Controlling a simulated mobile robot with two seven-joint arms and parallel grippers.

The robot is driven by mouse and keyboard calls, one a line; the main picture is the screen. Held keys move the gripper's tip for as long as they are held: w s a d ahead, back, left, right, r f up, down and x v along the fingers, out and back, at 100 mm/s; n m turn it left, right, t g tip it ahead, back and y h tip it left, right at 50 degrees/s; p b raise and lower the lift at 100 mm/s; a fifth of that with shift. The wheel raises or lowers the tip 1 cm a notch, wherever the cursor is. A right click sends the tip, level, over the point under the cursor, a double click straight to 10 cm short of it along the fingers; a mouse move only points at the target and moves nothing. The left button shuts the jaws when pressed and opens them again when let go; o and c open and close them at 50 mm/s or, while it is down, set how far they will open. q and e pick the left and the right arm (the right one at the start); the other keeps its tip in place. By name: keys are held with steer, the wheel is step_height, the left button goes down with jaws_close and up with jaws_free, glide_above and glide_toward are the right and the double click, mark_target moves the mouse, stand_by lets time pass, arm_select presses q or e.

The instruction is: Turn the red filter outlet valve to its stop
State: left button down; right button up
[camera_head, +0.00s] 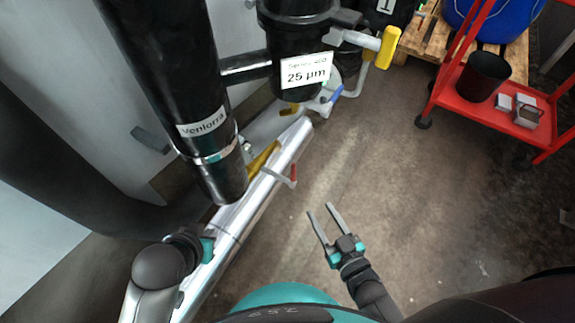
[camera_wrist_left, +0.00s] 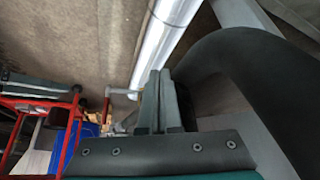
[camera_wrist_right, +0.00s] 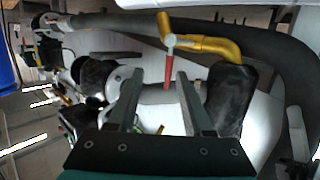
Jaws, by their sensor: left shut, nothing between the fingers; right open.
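The red valve handle (camera_head: 293,174) sits at the end of a short grey stem, beside a gold pipe elbow (camera_head: 264,157) near the foot of the black filter housing (camera_head: 180,80). In the right wrist view the red handle (camera_wrist_right: 170,68) hangs down and appears between my right fingertips, apart from them. My right gripper (camera_head: 321,209) is open and empty, below and right of the handle in the head view. My left gripper (camera_wrist_left: 157,76) is shut and empty. In the head view its fingers are hidden beyond the left wrist, near the silver pipe.
A silver pipe (camera_head: 235,225) runs along the floor by the wall. A second housing marked 25 µm (camera_head: 300,75) has blue (camera_head: 336,93) and yellow (camera_head: 389,46) handles nearby. A red cart (camera_head: 515,115) stands at right. The floor between is clear.

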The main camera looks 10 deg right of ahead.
mark_target(295, 172)
steer(key=shift+w+a+r+n+t+y+b, duration=0.15)
steer(key=shift+w+a+r+t+y+b, duration=0.15)
steer(key=shift+w+a+r+b, duration=0.5)
steer(key=shift+w+a+r+n+t+y+b, duration=0.1)
steer(key=shift+w+a+r+t+y+b, duration=0.25)
steer(key=shift+w, duration=0.9)
steer(key=shift+w+a+r+n+t+y+b, duration=0.15)
steer(key=shift+w+a+r+t+b, duration=0.2)
steer(key=shift+w+a+r+b, duration=0.5)
steer(key=shift+f+b+x, duration=0.15)
steer(key=shift+b+x, duration=0.1)
steer(key=shift+x, duration=0.75)
steer(key=shift+f+b+x, duration=0.15)
steer(key=shift+b+x, duration=0.1)
steer(key=shift+x, duration=0.7)
steer(key=shift+b+x, duration=0.7)
steer(key=shift+x, duration=1)
arm_select(q)
steer(key=w+d+r+t+h, duration=0.2)
steer(key=d+r+t+h, duration=0.3)
steer(key=d+r+t, duration=0.3)
steer(key=shift+d+r+n+t+b, duration=0.4)
steer(key=shift+d+t, duration=0.4)
steer(key=shift+t, duration=0.4)
arm_select(e)
steer(key=shift+x, duration=1.2)
arm_select(q)
steer(key=shift+w+f, duration=0.1)
arm_select(e)
steer(key=shift+d, duration=0.15)
